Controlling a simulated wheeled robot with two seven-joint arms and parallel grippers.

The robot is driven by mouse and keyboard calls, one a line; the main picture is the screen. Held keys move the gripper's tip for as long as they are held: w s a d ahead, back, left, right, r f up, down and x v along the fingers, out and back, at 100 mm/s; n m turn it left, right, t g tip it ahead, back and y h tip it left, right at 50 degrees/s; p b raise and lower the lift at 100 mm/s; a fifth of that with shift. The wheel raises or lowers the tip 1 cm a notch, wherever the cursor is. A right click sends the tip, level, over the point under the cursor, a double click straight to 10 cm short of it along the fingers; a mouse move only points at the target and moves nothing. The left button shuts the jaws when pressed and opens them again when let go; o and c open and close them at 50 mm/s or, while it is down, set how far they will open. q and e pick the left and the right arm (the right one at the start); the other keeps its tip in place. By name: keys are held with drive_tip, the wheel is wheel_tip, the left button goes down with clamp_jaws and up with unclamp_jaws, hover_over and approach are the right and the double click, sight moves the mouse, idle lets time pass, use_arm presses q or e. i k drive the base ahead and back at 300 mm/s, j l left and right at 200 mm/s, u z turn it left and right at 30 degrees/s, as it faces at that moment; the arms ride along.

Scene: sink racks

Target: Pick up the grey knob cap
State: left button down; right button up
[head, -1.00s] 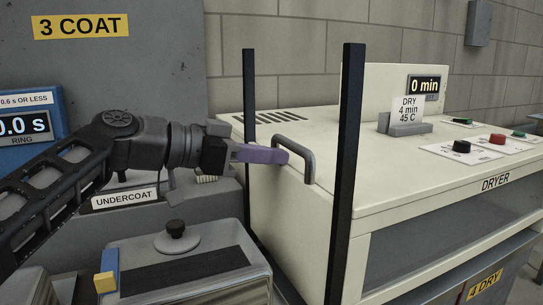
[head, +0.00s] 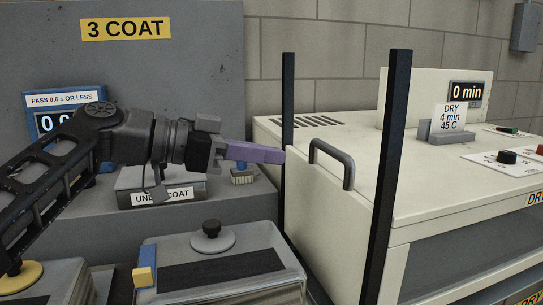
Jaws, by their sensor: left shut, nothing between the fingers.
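The grey knob cap (head: 212,241), a round grey disc with a dark knob on top, sits upright on the lidded metal tank (head: 285,262) at the lower middle of the head view. My left gripper (head: 284,156) has purple fingers that are shut and empty. It points right, above and to the right of the cap in the picture, with its tips near the dark post and left of the dryer handle. It is apart from the cap. My right gripper is not in view.
Two dark upright posts (head: 389,170) stand at the cream dryer (head: 345,230), which has a grey handle (head: 333,160). A yellow cap (head: 22,276) with a dark knob is at lower left. A blue-and-yellow block (head: 145,277) sits at the tank's left edge. A brush-like item (head: 243,177) lies behind my fingers.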

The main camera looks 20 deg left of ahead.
sight(213, 239)
drive_tip(key=k+l, duration=0.25)
drive_tip(key=k, duration=0.25)
drive_tip(key=k+l, duration=0.2)
drive_tip(key=k, duration=0.25)
drive_tip(key=k+l, duration=0.25)
drive_tip(key=k, duration=0.25)
